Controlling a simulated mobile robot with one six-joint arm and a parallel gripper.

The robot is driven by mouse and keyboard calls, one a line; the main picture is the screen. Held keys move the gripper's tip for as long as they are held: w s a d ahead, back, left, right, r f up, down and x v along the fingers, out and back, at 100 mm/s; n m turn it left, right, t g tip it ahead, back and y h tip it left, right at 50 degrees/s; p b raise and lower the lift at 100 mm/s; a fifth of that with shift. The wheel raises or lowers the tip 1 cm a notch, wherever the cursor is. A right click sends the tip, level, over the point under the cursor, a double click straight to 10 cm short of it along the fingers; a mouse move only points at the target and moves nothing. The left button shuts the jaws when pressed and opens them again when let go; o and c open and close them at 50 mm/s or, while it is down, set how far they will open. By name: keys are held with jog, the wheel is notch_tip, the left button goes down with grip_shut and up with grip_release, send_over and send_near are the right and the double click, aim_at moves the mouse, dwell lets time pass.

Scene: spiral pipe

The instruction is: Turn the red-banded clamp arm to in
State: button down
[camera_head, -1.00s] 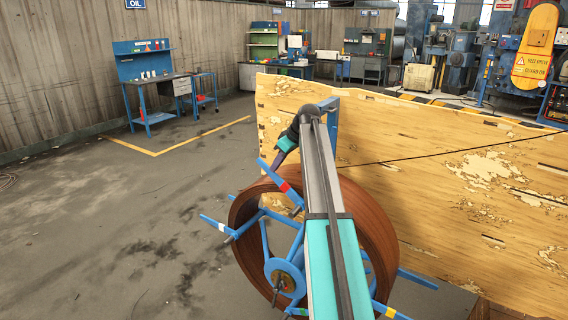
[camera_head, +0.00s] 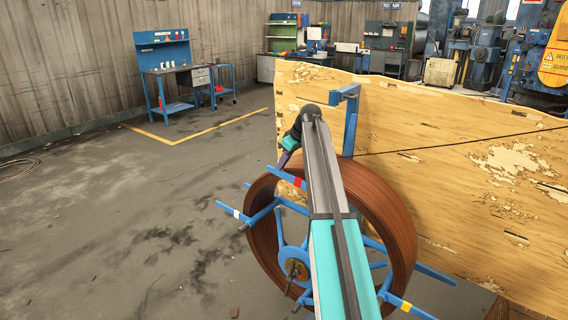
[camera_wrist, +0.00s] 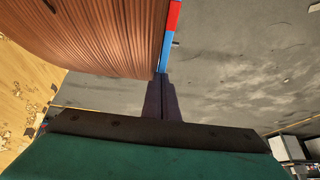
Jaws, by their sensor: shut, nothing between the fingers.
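The red-banded clamp arm (camera_head: 287,178) is a blue bar with a red band, at the upper left of the brown pipe coil (camera_head: 392,215) in the head view. My own arm hides its right end. In the wrist view the clamp arm (camera_wrist: 167,48) runs beside the edge of the coil (camera_wrist: 90,40), its red band at the top. My gripper (camera_head: 283,160) is just above the bar in the head view. In the wrist view my gripper (camera_wrist: 161,80) is shut and empty, its fingertips at the bar's near end; I cannot tell whether they touch.
A white-banded arm (camera_head: 240,214) and a yellow-banded arm (camera_head: 406,305) stick out from the blue reel. A worn wooden panel (camera_head: 450,180) stands close behind and right of the coil. Open floor (camera_head: 110,230) lies left. A workbench (camera_head: 180,80) stands at the back.

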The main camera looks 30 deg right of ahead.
jog(key=shift+r, duration=0.1)
dwell(0.3)
jog(key=shift+r+p, duration=1)
jog(key=shift+r, duration=1)
jog(key=shift+r+b, duration=0.25)
jog(key=shift+b, duration=0.1)
notch_tip(320, 180, up, 9)
jog(key=b, duration=0.2)
jog(key=shift+s+d+r, duration=0.15)
jog(key=shift+s+d, duration=0.05)
jog(key=shift+s, duration=0.25)
